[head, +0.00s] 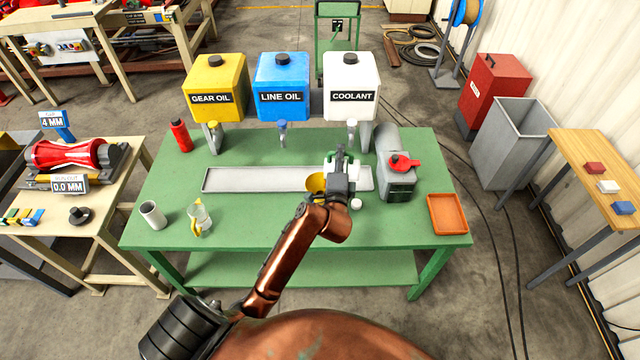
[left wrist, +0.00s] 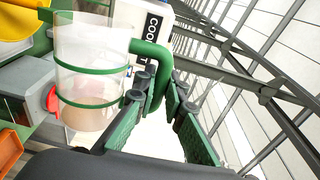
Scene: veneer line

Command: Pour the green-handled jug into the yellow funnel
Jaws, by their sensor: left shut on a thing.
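The green-handled jug (left wrist: 92,70) is a clear vessel with green bands and a green handle (left wrist: 155,60). In the head view the jug (head: 330,168) is mostly behind my wrist, above the bench. My left gripper (left wrist: 160,100) is shut on the handle; it also shows in the head view (head: 341,165). Pinkish-brown colour shows inside one end of the jug. The yellow funnel (head: 316,183) is just left of my gripper over the tray, partly hidden by it. A yellow rounded edge, likely the funnel (left wrist: 18,22), shows in the wrist view. My right gripper is out of view.
A long pale tray (head: 250,180) lies along the green bench (head: 270,235). Yellow, blue and white tanks (head: 350,85) stand behind. A grey machine with a red knob (head: 403,162) and an orange tray (head: 447,214) are right.

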